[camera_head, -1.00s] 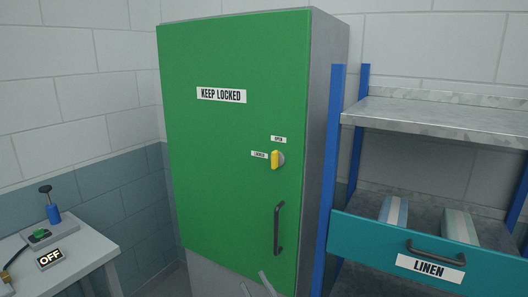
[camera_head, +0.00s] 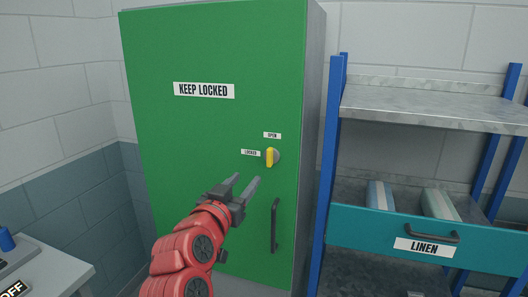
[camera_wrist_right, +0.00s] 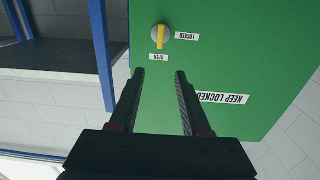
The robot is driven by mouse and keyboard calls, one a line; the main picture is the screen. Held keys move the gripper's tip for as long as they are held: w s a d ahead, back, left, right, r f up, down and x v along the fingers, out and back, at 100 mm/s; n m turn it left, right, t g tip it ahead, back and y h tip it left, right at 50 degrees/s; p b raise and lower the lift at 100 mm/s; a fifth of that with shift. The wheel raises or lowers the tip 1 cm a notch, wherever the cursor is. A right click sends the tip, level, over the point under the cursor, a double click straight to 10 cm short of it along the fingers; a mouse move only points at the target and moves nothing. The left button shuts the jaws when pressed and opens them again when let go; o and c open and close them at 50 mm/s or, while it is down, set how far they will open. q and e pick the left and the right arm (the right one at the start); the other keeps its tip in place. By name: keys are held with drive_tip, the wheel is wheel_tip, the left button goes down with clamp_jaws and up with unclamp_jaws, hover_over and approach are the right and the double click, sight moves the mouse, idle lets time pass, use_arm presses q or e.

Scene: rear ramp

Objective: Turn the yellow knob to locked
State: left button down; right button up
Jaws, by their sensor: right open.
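The yellow knob (camera_head: 270,157) sits on a round grey base on the green cabinet door (camera_head: 205,140). Its bar stands upright, pointing at the OPEN label (camera_head: 272,135); the LOCKED label (camera_head: 250,153) is to its left. In the right wrist view, which is upside down, the knob (camera_wrist_right: 160,38) lies beyond my fingertips, its bar in line with OPEN (camera_wrist_right: 159,57). My right gripper (camera_head: 246,179) is open and empty, below and left of the knob in the head view and apart from it. My left gripper is not in view.
A black door handle (camera_head: 275,226) is below the knob. A metal shelf unit (camera_head: 430,105) with blue posts and a teal LINEN drawer (camera_head: 360,234) stands close on the right. A grey table (camera_head: 62,268) with an OFF sign is at lower left.

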sight(268, 152)
drive_tip(key=p+x, duration=0.6)
drive_tip(key=x, duration=0.8)
drive_tip(key=shift+w+d+r, duration=0.1)
drive_tip(key=shift+w+d, duration=0.15)
drive_tip(key=shift+w, duration=0.1)
drive_tip(key=shift+p+x, duration=0.3)
drive_tip(key=shift+x, duration=0.65)
drive_tip(key=shift+a, duration=0.1)
clamp_jaws()
